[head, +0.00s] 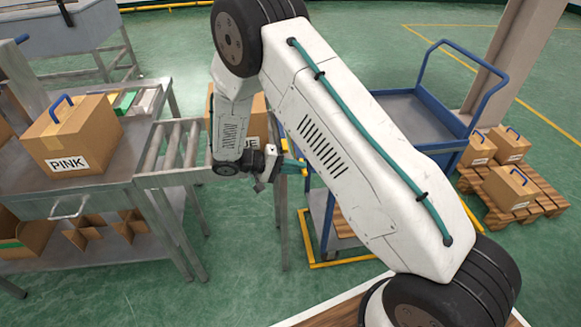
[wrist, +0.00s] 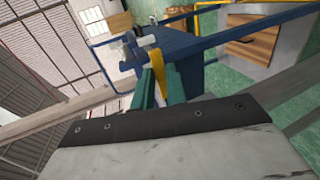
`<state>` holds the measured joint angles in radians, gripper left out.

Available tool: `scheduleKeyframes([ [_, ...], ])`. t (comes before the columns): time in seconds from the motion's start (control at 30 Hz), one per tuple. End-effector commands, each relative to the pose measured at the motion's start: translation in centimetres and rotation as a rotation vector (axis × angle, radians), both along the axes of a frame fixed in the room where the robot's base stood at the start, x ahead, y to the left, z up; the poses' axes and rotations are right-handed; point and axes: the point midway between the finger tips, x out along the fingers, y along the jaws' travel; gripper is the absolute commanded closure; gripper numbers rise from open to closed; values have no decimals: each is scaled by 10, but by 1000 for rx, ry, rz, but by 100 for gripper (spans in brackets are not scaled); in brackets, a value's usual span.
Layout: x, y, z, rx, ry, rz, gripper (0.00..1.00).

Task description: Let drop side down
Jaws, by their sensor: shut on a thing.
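The blue cart (head: 440,141) with a grey deck stands behind my arm in the head view. Its blue side panel (wrist: 190,48) fills the upper middle of the wrist view, with grey pins or fittings at its left corner. My gripper (head: 293,166) is at the cart's left edge. Its green fingers (wrist: 158,80) are shut on a yellow strip (wrist: 158,66), which looks like a handle or lever by the panel. My arm hides much of the cart, and I cannot tell clearly which part is the drop side.
A roller conveyor (head: 172,145) and a steel table (head: 115,190) with a PINK box (head: 72,135) stand at left. Another box (head: 258,118) is partly hidden behind my arm. A pallet (head: 530,200) with several boxes lies at right. Green floor is open behind.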

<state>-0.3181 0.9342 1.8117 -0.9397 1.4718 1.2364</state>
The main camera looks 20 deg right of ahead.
Motion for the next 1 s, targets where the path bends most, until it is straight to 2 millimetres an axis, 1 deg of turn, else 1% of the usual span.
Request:
scheduleKeyframes([
  [0.3, 0, -1, -1, 1, 1, -1, 100],
  [0.33, 0, -1, -1, 1, 1, -1, 78],
  [0.37, 0, -1, -1, 1, 1, -1, 69],
  [0.4, 0, 0, -1, 1, 1, 0, 65],
  [0.67, 0, 2, 0, 1, 0, 2, 65],
  [0.77, 2, 6, 2, 1, -1, 4, 65],
  [0.87, 5, 18, 6, 0, -2, 3, 65],
  [1.0, 11, 41, 13, 2, -2, 4, 65],
])
